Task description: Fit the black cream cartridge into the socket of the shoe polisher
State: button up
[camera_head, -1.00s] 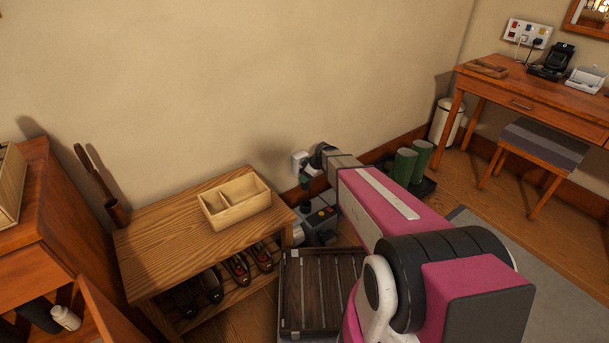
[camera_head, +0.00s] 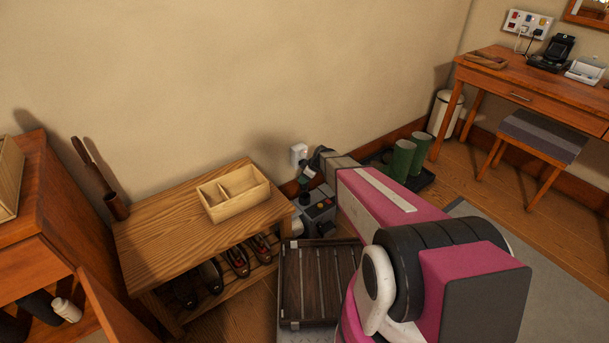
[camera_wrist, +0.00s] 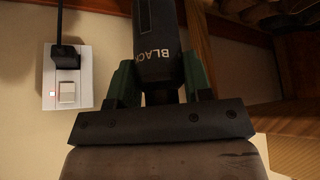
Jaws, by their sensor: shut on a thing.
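The black cream cartridge (camera_wrist: 155,40), a dark cylinder with white "BLACK" lettering, sits between the green fingers of my gripper (camera_wrist: 158,78) in the wrist view. My gripper is shut on it, and its far end runs out of the top of the picture. The shoe polisher (camera_head: 321,211), a grey machine with coloured buttons on top, stands on the floor by the wall in the head view. My gripper (camera_head: 306,182) is over the polisher's back left part. The socket cannot be made out.
A wooden bench (camera_head: 150,240) with an open box (camera_head: 235,205) and shoes below stands left of the polisher. A slatted wooden piece (camera_head: 320,285) lies in front. Green boots (camera_head: 403,160) stand right, behind my arm. A wall outlet (camera_head: 299,154) with a plug is close behind.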

aim_at(305, 189)
jog(key=shift+f, duration=4.1)
jog(key=o, duration=1.5)
jog(key=shift+r, duration=3.95)
